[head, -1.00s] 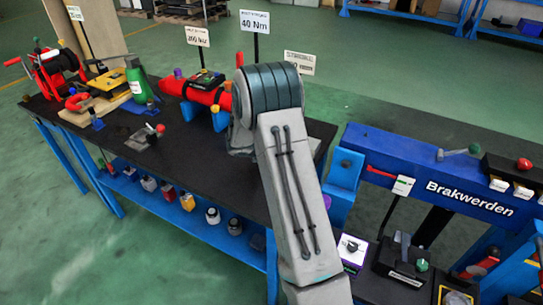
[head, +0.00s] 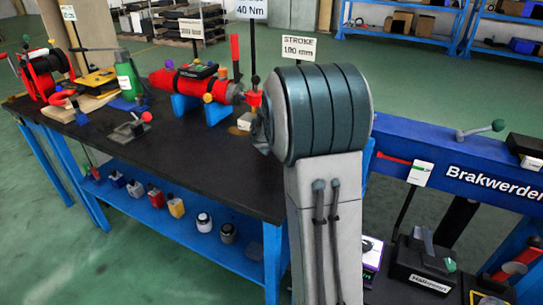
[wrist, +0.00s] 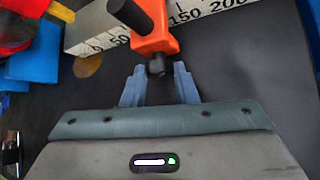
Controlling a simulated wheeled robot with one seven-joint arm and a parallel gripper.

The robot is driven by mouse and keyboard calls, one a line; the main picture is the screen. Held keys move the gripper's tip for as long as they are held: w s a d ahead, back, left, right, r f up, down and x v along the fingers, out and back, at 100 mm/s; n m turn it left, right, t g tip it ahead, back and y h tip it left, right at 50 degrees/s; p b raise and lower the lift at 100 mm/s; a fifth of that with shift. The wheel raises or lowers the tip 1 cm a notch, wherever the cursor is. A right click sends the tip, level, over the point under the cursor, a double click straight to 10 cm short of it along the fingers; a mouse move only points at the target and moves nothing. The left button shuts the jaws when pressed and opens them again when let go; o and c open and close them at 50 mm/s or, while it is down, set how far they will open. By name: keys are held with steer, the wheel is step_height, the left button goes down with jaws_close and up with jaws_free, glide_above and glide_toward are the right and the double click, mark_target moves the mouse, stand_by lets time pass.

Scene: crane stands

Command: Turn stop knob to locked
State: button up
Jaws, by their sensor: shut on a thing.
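A red cylinder (head: 185,82) lies in blue cradles on the black bench (head: 170,165). A red-orange piece (head: 253,98) with a dark top is at its right end, beside my arm. In the wrist view, an orange block (wrist: 155,38) carries a black handle (wrist: 130,15). A small dark knob (wrist: 157,68) juts from its near end. My gripper (wrist: 159,72) has its two blue-grey fingers on either side of this knob and is shut on it. Finger contact is hard to see. In the head view my arm hides the fingers. I see no "locked" marking.
A ruler strip (wrist: 205,12) lies behind the orange block. A green bottle (head: 127,78) and a red reel (head: 40,75) stand at the bench's left. A blue beam marked "Brakwerden" (head: 480,160) is at right. The front of the bench is mostly clear.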

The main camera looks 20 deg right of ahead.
steer(key=shift+s+m+t+y+b, duration=0.1)
steer(key=shift+m+t+y+b, duration=0.3)
steer(key=shift+b, duration=1.1)
steer(key=o, duration=1)
steer(key=shift+r+p, duration=0.1)
steer(key=shift+p, duration=0.65)
steer(key=p, duration=0.3)
steer(key=shift+r+n+g+h, duration=0.15)
steer(key=shift+n+g+h, duration=0.25)
steer(key=g+p, duration=0.1)
steer(key=p, duration=0.4)
steer(key=shift+w+a+r+n+h, duration=0.1)
steer(key=shift+w+n+h, duration=0.1)
steer(key=shift+n+h, duration=0.2)
